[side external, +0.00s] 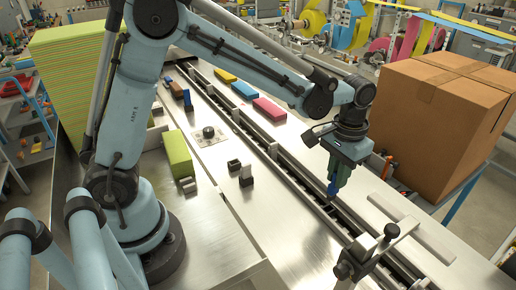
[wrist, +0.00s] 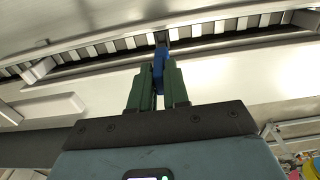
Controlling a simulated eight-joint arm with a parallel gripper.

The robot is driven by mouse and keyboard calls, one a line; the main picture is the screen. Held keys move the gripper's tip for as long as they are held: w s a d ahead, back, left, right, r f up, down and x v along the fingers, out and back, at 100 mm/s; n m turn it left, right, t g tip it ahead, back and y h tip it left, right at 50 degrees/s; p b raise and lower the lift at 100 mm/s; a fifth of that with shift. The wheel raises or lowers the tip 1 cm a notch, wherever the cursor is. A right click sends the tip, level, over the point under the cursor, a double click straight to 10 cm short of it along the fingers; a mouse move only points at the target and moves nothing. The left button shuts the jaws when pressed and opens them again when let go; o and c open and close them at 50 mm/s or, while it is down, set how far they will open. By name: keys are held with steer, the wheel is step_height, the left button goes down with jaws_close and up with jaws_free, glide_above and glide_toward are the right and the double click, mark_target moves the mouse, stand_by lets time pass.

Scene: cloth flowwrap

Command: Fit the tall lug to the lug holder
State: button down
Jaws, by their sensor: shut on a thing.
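My gripper (side external: 337,181) has green fingers and is shut on a blue piece (side external: 332,189), which I take to be the tall lug. The piece points down over the long conveyor channel (side external: 290,167). In the wrist view, my gripper (wrist: 158,82) holds the blue lug (wrist: 160,62) between its fingertips, with the lug's far end close to the dark channel (wrist: 226,37). I cannot tell whether the lug touches anything there. The lug holder cannot be made out clearly; the lug and fingers may cover it.
A clamp-like bracket (side external: 368,250) stands over the channel at the front right. A large cardboard box (side external: 440,125) stands at the right. Pink (side external: 269,109), blue (side external: 244,90) and green (side external: 177,154) packs lie on the machine. A small black block (side external: 246,176) stands left of the channel.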

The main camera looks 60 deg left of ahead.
stand_by(0.6)
steer(key=c, duration=1.8)
jaws_free()
jaws_close()
steer(key=s+a, duration=0.6)
steer(key=a, duration=0.6)
steer(key=s+a, duration=0.7)
steer(key=a, duration=0.6)
steer(key=shift+r, duration=0.15)
steer(key=shift+f, duration=1.6)
steer(key=o, duration=0.8)
jaws_free()
steer(key=shift+c, duration=0.2)
